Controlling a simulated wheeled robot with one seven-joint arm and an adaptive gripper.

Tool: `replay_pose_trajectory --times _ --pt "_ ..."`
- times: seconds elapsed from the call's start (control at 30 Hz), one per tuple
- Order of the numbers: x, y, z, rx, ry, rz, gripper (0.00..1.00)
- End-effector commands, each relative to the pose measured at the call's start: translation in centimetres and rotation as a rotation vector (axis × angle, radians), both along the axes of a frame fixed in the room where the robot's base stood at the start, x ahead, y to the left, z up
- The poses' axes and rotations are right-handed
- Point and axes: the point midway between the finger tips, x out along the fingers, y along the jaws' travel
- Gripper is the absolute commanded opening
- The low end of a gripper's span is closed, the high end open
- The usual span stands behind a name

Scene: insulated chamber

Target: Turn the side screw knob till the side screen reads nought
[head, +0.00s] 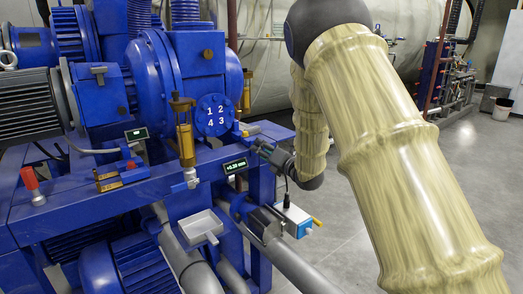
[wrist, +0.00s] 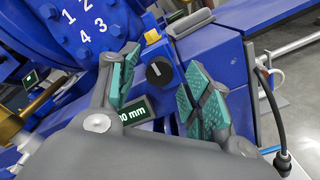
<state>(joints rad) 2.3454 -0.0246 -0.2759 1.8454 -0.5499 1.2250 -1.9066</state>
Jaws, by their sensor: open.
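The side screw knob (wrist: 159,73) is a dark round knob with a white mark on its face, seen in the wrist view against the blue frame. My gripper (wrist: 155,60) is open, with one green-padded finger on each side of the knob; I see gaps and cannot tell any contact. In the head view my gripper (head: 265,150) is at the frame's right end, and the knob cannot be made out there. The side screen (head: 235,166) shows a small green-white reading, seemingly +0.20 mm. In the wrist view the side screen (wrist: 134,111) is partly covered by a finger.
A second screen (head: 137,134) sits further left on the frame. A brass-coloured oiler (head: 183,130) and a numbered blue disc (head: 215,115) stand close by. A white box with a cable (head: 292,218) is below my gripper. Open floor lies to the right.

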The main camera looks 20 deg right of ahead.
Motion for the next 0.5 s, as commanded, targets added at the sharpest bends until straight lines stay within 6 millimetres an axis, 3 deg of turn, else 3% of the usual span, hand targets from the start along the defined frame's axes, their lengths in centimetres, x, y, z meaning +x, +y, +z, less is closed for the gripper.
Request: replay_pose_trajectory --times 0.2,0.5 --pt "1.24 0.48 0.01 0.001 0.000 0.000 0.49" --pt "1.35 0.50 -0.01 0.001 0.000 0.000 0.49"
